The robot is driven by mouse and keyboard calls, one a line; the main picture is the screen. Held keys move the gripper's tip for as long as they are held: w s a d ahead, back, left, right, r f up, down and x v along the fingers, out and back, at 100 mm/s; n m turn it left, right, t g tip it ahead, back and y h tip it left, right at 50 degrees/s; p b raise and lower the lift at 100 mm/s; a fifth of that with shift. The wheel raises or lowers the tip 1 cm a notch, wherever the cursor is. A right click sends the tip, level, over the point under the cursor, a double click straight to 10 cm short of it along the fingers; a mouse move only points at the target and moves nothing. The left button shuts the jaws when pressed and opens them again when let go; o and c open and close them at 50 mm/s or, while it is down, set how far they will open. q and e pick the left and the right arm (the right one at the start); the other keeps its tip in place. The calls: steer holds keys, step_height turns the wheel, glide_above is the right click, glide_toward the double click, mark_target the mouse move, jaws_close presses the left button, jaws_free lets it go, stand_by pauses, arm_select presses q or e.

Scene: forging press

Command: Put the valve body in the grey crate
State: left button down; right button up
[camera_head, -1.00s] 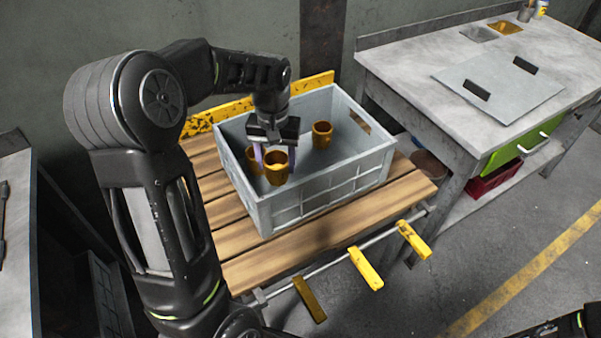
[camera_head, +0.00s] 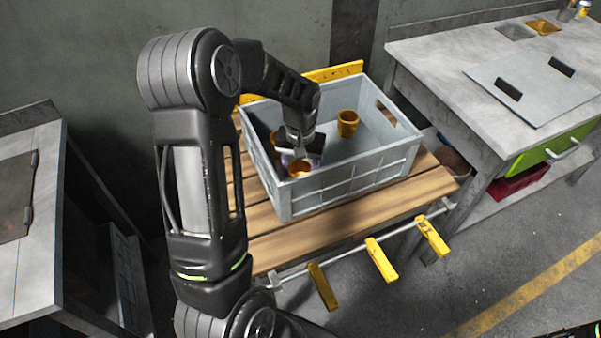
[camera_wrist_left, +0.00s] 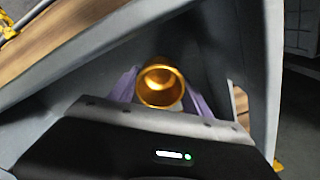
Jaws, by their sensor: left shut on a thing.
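The grey crate (camera_head: 345,180) stands on a wooden-slatted surface. My left gripper (camera_head: 298,164) reaches down inside it, near its left front corner. It is shut on a gold, cup-shaped valve body (camera_head: 300,170), which is low inside the crate walls. Whether it touches the crate floor is unclear. In the left wrist view the valve body (camera_wrist_left: 160,83) shows its round open end between the pale purple fingers. A second gold valve body (camera_head: 347,123) stands in the crate towards the back right. A third (camera_head: 274,140) is partly hidden behind the gripper. My right gripper is not in view.
The wooden slats (camera_head: 330,215) are bare in front of the crate. Yellow handles (camera_head: 381,260) stick out from the front rail. A grey workbench (camera_head: 450,60) stands at the right, another bench (camera_head: 30,230) at the left. The crate's right half has free floor.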

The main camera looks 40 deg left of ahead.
arm_select(q)
steer(key=shift+f, duration=0.7)
steer(key=shift+f, duration=0.25)
steer(key=shift+c, duration=2.4)
jaws_free()
steer(key=shift+r, duration=0.1)
step_height(320, 180, up, 12)
steer(key=shift+r, duration=0.15)
